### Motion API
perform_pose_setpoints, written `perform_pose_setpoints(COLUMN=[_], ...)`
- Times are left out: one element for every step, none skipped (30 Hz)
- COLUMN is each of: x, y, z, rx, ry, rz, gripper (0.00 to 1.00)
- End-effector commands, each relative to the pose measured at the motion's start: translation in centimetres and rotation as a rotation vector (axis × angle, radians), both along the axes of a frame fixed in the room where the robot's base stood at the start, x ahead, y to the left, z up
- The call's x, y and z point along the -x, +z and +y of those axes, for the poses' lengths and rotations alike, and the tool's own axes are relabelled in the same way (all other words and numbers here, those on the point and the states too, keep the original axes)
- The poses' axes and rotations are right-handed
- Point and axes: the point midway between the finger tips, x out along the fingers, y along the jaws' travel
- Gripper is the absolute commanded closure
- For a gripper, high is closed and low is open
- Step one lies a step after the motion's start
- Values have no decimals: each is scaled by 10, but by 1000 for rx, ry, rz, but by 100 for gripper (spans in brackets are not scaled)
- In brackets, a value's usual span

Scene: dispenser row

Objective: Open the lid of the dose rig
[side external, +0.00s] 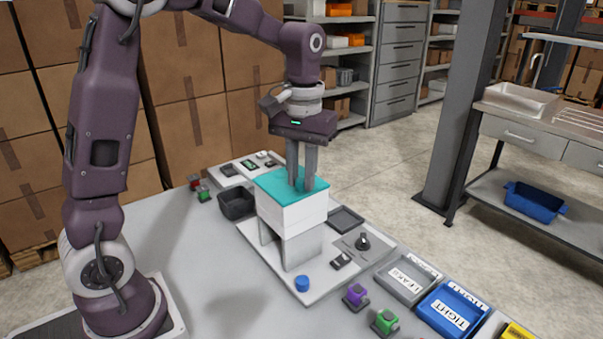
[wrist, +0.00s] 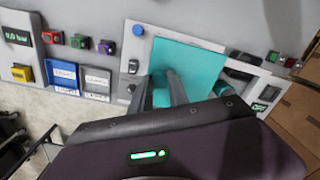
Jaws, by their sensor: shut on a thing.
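The dose rig is a white box (side external: 290,214) on legs with a flat teal lid (side external: 277,183) on top. The lid lies level on the box, with no gap that I can see. In the wrist view the teal lid (wrist: 200,62) fills the middle. My gripper (side external: 301,187) points straight down at the lid's right part. In the wrist view my gripper (wrist: 162,76) has its fingers around a teal handle piece (wrist: 160,96) and is shut on it. The fingers partly hide the handle.
A blue knob (side external: 302,283) sits on the rig's base plate. A dark bin (side external: 237,204) stands left of the rig. A black tray (side external: 346,219) and a black knob (side external: 363,242) lie right of it. Labelled trays (side external: 452,311) and small coloured blocks (side external: 355,295) are at front right.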

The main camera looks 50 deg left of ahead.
Motion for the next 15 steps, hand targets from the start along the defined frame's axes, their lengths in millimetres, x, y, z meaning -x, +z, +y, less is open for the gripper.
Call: perform_pose_setpoints(x=[0,0,0,0,0,0,0,0,0,0,0,0,0,0,-1], y=[1,1,1,1,1,1,1,1,1,1,1,1,1,1,1], z=[0,0,0,0,0,0,0,0,0,0,0,0,0,1,5], rx=[0,0,0,0,0,0,0,0,0,0,0,0,0,0,0], ry=[0,0,0,0,0,0,0,0,0,0,0,0,0,1,2], rz=[-1,-1,-2,-2,-2,-2,-2,-2,-2,-2,-2,-2,-2,-2,-2], gripper=[100,100,100,100,100,100,100,100,100,100,100,100,100,100,100])
